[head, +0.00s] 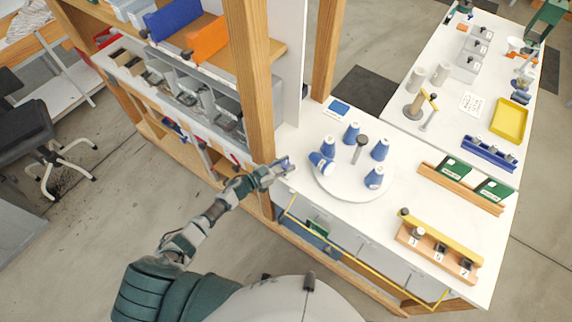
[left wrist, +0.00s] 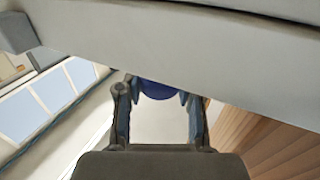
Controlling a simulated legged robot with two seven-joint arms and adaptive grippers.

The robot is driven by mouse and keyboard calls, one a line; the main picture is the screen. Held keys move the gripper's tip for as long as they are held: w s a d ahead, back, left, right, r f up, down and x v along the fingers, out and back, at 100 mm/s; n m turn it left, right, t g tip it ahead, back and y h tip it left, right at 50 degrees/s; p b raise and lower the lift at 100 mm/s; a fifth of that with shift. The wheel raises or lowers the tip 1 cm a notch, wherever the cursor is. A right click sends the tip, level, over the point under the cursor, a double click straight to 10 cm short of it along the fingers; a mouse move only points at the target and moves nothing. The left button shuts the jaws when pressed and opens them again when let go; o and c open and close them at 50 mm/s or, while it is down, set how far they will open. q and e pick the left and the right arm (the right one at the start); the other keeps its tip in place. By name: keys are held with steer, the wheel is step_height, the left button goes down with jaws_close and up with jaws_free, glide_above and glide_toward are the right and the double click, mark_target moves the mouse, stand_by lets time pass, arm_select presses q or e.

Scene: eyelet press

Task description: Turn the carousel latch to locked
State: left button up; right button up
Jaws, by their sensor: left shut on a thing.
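The carousel (head: 345,187) is a white round disc on the white bench, with several blue cones with pale tops around a dark-topped central post (head: 360,148). My left gripper (head: 284,166) is at the bench's left edge, beside the carousel's left rim. In the left wrist view my left gripper (left wrist: 157,97) is shut on a dark blue rounded piece (left wrist: 157,89), likely the latch knob. Most of that piece is hidden, and I cannot tell its turn position. My right gripper is out of view.
A wooden post (head: 250,80) and shelf with grey bins (head: 190,88) stand close left of the gripper. A blue-and-white card (head: 338,108) lies behind the carousel. A yellow rail (head: 365,263) runs along the bench front.

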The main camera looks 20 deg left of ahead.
mark_target(285, 163)
arm_select(q)
steer(key=shift+a, duration=0.1)
steer(key=o, duration=1.2)
steer(key=shift+c, duration=0.2)
step_height(285, 163, up, 10)
steer(key=shift+w+f, duration=0.1)
